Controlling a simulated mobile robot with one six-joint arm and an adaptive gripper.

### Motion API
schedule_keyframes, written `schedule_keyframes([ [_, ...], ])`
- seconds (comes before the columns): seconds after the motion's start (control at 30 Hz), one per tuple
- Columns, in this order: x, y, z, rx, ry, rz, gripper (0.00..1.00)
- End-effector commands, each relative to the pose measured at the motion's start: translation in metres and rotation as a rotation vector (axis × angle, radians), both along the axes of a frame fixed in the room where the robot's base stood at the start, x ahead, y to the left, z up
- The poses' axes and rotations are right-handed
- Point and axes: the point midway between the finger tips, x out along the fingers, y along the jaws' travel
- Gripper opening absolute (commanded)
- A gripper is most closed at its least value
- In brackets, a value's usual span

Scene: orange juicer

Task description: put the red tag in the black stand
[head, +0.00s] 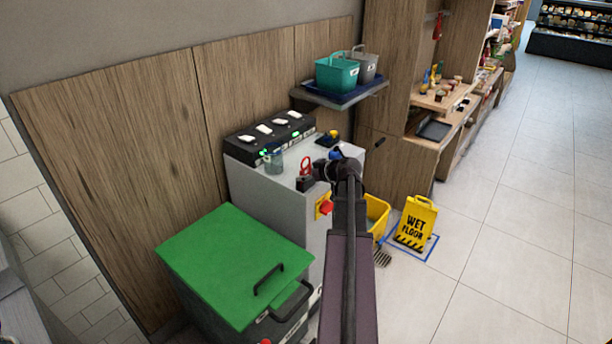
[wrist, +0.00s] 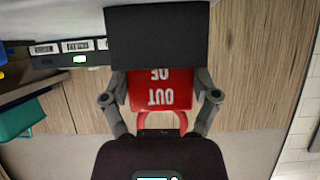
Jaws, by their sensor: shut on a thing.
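The red tag (wrist: 160,90) has a loop at its top and white letters reading "OUT OF". It appears upside down in the wrist view. My gripper (wrist: 162,98) is shut on it, with one finger on each side. The black stand (wrist: 158,40) hides the lower part of the tag. I cannot tell whether the tag sits in its slot or behind it. In the head view the tag's red loop (head: 306,163) shows just above the small black stand (head: 305,184) on the grey cabinet top, with my gripper at its right.
A glass cup (head: 274,161) stands close by at the left, before a black panel (head: 262,140) with white switches. A shelf (head: 345,98) with teal and grey baskets is above. A green-lidded bin (head: 230,265) and yellow wet-floor sign (head: 416,222) stand below.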

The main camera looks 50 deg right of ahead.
Motion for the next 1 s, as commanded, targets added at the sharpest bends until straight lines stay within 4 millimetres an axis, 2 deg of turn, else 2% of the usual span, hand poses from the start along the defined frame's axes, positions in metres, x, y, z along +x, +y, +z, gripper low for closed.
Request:
schedule_keyframes([
  [0.07,0.000,0.000,-0.003,0.000,0.000,0.000,0.42],
  [0.1,0.000,0.000,-0.003,0.000,0.000,0.000,0.81],
  [0.17,0.000,0.000,-0.002,0.000,0.000,0.000,0.99],
  [0.8,0.000,0.000,0.002,0.000,0.000,0.000,1.00],
  [1.0,-0.018,-0.001,0.013,0.000,0.000,-0.001,1.00],
])
